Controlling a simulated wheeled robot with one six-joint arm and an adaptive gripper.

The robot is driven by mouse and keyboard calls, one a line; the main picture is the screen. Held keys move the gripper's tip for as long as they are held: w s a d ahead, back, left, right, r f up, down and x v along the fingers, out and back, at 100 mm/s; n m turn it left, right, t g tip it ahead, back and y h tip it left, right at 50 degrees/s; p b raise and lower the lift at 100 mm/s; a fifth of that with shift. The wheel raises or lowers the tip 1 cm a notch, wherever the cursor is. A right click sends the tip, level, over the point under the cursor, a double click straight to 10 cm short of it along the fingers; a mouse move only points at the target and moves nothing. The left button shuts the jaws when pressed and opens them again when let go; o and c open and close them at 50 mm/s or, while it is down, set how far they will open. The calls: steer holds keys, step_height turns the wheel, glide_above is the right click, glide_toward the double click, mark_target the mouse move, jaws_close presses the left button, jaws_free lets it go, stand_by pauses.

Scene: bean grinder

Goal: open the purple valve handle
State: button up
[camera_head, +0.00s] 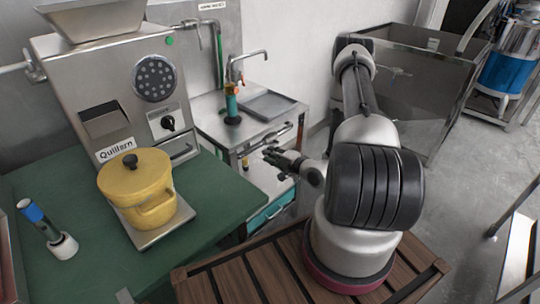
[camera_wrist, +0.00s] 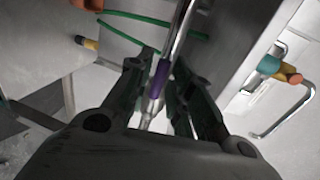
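The purple valve handle (camera_wrist: 159,78) shows in the wrist view as a short purple sleeve on a slim metal bar. My gripper (camera_wrist: 166,66) is open, with one dark finger on each side of the purple sleeve. I cannot tell whether either finger touches it. In the head view my gripper (camera_head: 270,157) reaches left to the front of the metal sink unit (camera_head: 215,125), near its pipes. The purple handle cannot be made out there.
A teal and orange fitting (camera_wrist: 272,68) is to the right in the wrist view. The grinder (camera_head: 110,75) and a yellow pot (camera_head: 140,180) are on the green table (camera_head: 215,195). A teal drawer (camera_head: 265,215) is below my gripper. A grey tray (camera_head: 268,105) lies on the sink unit.

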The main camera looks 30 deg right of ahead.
steer(key=v, duration=1.1)
steer(key=shift+s, duration=0.1)
